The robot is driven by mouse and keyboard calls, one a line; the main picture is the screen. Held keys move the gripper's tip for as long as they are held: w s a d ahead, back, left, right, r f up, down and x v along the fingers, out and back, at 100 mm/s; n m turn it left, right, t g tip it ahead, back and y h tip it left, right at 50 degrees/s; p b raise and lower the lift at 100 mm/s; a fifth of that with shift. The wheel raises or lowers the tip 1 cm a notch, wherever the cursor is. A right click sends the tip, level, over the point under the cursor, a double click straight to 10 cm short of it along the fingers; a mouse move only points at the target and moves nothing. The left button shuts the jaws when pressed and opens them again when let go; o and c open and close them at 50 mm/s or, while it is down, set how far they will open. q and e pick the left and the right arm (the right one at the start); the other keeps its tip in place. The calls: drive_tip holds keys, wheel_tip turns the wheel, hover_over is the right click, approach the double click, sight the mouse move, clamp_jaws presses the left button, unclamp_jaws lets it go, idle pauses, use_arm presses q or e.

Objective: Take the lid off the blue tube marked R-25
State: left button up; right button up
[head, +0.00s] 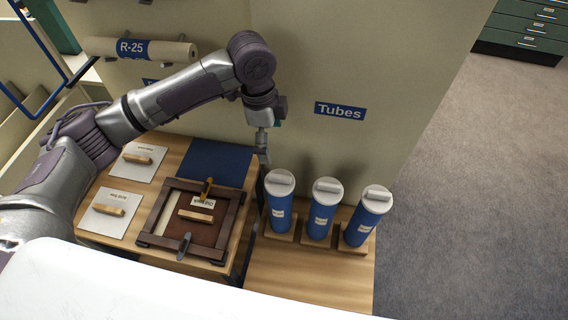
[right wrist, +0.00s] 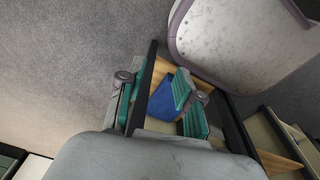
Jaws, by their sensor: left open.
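Three blue tubes with white handled lids stand in wooden holders on the table: a left tube (head: 280,213), a middle tube (head: 320,222) and a right tube (head: 359,234). All three lids, left (head: 280,180), middle (head: 327,189) and right (head: 376,196), are on. Each tube has a small label, too small to read, so I cannot tell which is R-25. My left gripper (head: 263,155) is open and empty, above and slightly left of the left tube's lid, apart from it. My right gripper (right wrist: 158,100) shows only in the right wrist view, open, with nothing between its fingers.
A pale roll with a blue R-25 label (head: 132,48) rests on wall pegs. A dark wooden frame (head: 160,188), a blue mat (head: 215,162) and white cards with wooden blocks lie left of the tubes. A "Tubes" sign (head: 340,111) marks the wall behind. Floor is clear at right.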

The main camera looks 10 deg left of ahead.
use_arm(q)
drive_tip(key=p, duration=0.1)
hover_over(279, 176)
drive_tip(key=a, duration=0.1)
wheel_tip(279, 176, down, 5)
drive_tip(key=shift+s+a+f, duration=0.1)
drive_tip(key=shift+s+a, duration=0.05)
drive_tip(key=shift+w+f, duration=0.2)
drive_tip(key=shift+f, duration=0.35)
drive_tip(key=shift+w+f, duration=0.15)
drive_tip(key=shift+f, duration=0.4)
drive_tip(key=shift+s+d+f+p, duration=0.1)
drive_tip(key=shift+d+f+p, duration=0.15)
drive_tip(key=shift+f+p, duration=0.3)
drive_tip(key=shift+s+d+f+p, duration=0.1)
drive_tip(key=shift+d+f+p, duration=0.1)
drive_tip(key=shift+f+p, duration=0.3)
drive_tip(key=f, duration=0.3)
drive_tip(key=shift+d+p, duration=0.25)
drive_tip(key=shift+p, duration=0.1)
drive_tip(key=shift+f, duration=0.15)
drive_tip(key=c, duration=0.5)
drive_tip(key=shift+c, duration=1.4)
use_arm(e)
drive_tip(key=s+r, duration=0.3)
drive_tip(key=s, duration=0.1)
drive_tip(key=shift+s+d+r, duration=0.1)
drive_tip(key=shift+d+r, duration=0.05)
drive_tip(key=shift+r, duration=0.2)
